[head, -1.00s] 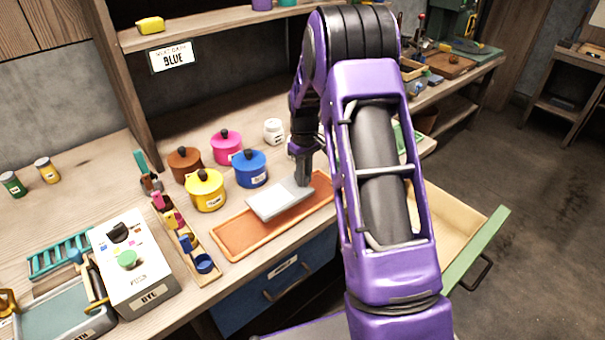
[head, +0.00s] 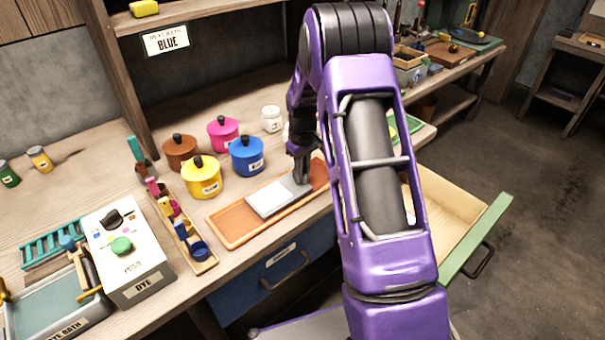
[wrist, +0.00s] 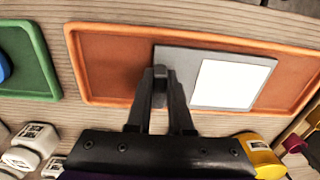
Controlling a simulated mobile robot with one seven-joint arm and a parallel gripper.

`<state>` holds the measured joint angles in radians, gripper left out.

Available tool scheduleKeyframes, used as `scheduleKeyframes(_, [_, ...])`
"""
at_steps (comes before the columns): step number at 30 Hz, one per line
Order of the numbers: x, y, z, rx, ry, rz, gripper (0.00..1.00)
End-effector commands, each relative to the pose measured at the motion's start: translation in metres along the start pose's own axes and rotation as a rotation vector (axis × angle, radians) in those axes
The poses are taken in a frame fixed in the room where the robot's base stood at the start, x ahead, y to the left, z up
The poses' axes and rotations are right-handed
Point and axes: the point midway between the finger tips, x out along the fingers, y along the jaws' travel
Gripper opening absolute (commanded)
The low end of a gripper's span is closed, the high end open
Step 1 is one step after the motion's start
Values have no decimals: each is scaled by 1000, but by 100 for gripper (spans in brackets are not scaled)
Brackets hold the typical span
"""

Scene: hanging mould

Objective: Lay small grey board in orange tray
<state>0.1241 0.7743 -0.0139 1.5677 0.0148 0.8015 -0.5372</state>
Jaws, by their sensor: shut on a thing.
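The small grey board (head: 289,189) carries a white sheet or panel on part of its face. It lies flat within the outline of the orange tray (head: 233,225), at or just above its floor; I cannot tell whether it touches. In the wrist view the board (wrist: 178,62) sits over the middle and right of the tray (wrist: 112,68), and bare tray floor shows at left. My gripper (head: 301,179) is shut on the board's right end. In the wrist view my gripper (wrist: 160,88) holds the board by its near left corner.
Yellow (head: 202,178), blue (head: 247,156), pink (head: 223,134) and brown (head: 180,152) lidded pots stand behind the tray. A narrow wooden box (head: 186,235) with small coloured items is at its left. A green tray (wrist: 30,60) lies beside it. An open drawer (head: 450,230) sticks out at right.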

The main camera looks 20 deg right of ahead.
Motion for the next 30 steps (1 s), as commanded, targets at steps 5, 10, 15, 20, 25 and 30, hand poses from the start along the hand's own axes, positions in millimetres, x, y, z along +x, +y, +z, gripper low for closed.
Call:
scheduleKeyframes(5, [2,0,0,0,0,0,0])
scheduleKeyframes(10, [5,0,0,0,0,0,0])
scheduleKeyframes(15, [8,0,0,0,0,0,0])
scheduleKeyframes(20, [7,0,0,0,0,0,0])
scheduleKeyframes(25, [7,0,0,0,0,0,43])
scheduleKeyframes(30, [7,0,0,0,0,0,54])
